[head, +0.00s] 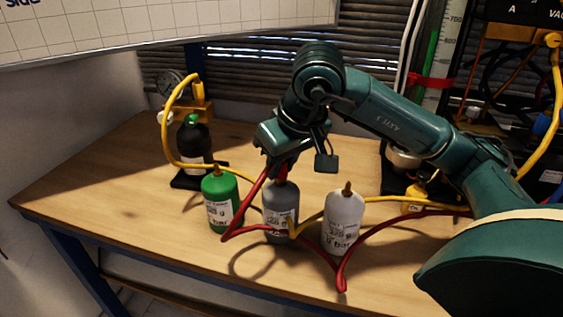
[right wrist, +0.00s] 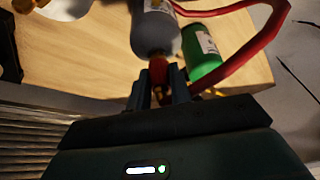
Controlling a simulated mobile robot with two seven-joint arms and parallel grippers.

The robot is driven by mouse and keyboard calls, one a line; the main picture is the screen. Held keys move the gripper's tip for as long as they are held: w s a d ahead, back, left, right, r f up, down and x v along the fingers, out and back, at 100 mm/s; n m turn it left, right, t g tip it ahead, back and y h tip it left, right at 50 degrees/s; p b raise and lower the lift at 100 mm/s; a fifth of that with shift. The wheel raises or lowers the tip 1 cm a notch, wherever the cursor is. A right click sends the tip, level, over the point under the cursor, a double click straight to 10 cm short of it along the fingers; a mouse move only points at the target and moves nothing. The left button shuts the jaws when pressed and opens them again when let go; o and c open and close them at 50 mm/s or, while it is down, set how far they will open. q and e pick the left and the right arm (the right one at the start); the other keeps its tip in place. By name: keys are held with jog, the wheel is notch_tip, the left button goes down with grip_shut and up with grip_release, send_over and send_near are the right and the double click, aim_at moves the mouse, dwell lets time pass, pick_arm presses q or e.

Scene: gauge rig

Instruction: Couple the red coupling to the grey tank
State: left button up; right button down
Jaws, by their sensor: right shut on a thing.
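The grey tank (head: 281,204) stands upright on the table, between a green tank and a pale tank. It also shows in the right wrist view (right wrist: 155,30), its top toward my fingers. My right gripper (head: 281,170) is just above the grey tank's top, its fingers pointing down. In the right wrist view the right gripper (right wrist: 157,90) is shut on the red coupling (right wrist: 158,71). The coupling is in line with the tank's neck and close against it. I cannot tell whether it is fastened on. The red hose (right wrist: 250,52) trails from it. My left gripper is out of view.
The green tank (head: 220,202) and pale tank (head: 343,220) stand close on either side. A black bottle (head: 194,143) with a yellow hose (head: 164,135) is behind left. The red hose (head: 342,277) loops across the front. The table (head: 110,205) is clear at left.

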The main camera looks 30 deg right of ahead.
jog(key=c, duration=1.4)
grip_release()
jog(key=shift+c, duration=0.2)
jog(key=shift+o, duration=0.5)
jog(key=o, duration=0.5)
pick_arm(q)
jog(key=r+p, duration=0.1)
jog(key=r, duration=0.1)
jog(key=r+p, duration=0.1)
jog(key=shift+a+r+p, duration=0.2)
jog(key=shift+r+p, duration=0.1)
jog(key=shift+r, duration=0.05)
pick_arm(e)
jog(key=v, duration=1.3)
jog(key=shift+r, duration=0.1)
